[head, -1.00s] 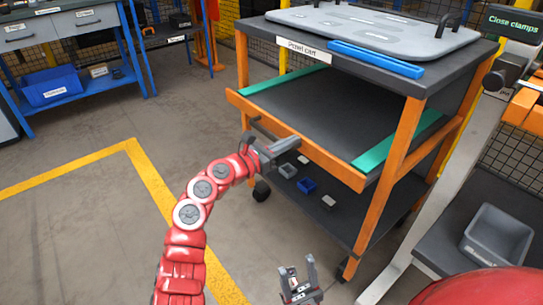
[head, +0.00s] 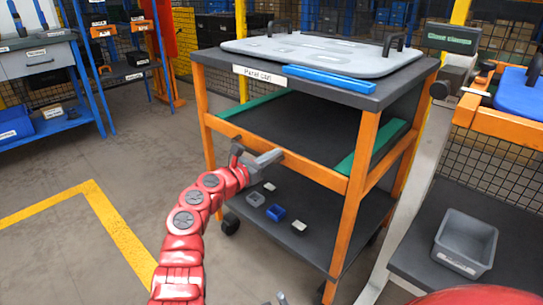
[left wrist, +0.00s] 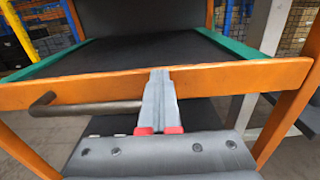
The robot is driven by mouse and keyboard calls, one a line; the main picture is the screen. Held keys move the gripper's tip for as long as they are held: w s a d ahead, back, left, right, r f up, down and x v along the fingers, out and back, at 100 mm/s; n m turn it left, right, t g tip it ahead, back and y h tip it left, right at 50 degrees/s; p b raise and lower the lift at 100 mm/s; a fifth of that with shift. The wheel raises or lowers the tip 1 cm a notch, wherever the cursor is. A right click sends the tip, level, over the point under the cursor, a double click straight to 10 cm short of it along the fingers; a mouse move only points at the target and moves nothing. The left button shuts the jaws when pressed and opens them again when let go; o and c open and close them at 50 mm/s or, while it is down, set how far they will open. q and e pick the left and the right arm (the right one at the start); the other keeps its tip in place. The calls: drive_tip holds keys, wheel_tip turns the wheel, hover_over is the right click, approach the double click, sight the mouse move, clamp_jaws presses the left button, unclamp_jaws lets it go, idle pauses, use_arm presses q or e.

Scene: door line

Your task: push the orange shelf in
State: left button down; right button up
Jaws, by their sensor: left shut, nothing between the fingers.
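The orange shelf is the cart's pull-out middle shelf, with an orange front bar (head: 310,168), a dark deck (head: 300,125) and green side strips. Its front bar now lies about level with the cart's orange front posts. My left gripper (head: 270,158) is shut and empty, with its tips at the middle of the front bar. In the left wrist view, the closed fingers (left wrist: 160,95) reach the front bar (left wrist: 225,78), right of a dark handle (left wrist: 85,107); they appear to touch it. My right gripper (head: 277,299) shows only as a sliver at the bottom edge.
The panel cart's top (head: 310,75) carries a grey panel (head: 290,52) and a blue bar (head: 320,82). Small bins sit on its lower shelf (head: 330,225). A grey bin (head: 465,242) stands at right. The floor (head: 120,165) left of the cart is open.

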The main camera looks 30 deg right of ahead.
use_arm(q)
drive_tip(key=shift+d+r, duration=0.1)
drive_tip(key=shift+r, duration=0.25)
